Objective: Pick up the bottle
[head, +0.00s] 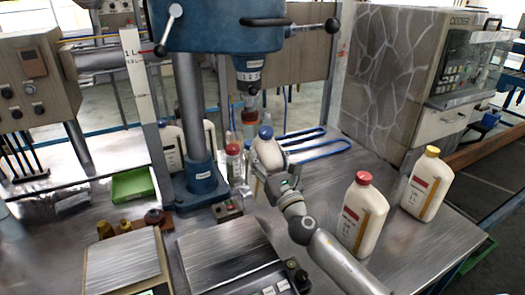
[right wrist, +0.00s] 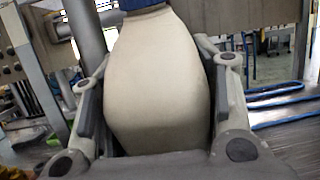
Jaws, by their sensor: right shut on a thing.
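The bottle leans slightly in the head view. Whether its base touches the table is hidden by the gripper. My left gripper is not in view.
A red-capped bottle (head: 362,215) and a yellow-capped bottle (head: 427,185) stand to the right on the metal table (head: 310,180). A blue drill press (head: 200,110) stands behind. Scales (head: 225,250), a green tray (head: 132,184) and blue-handled rails (head: 315,147) are nearby.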

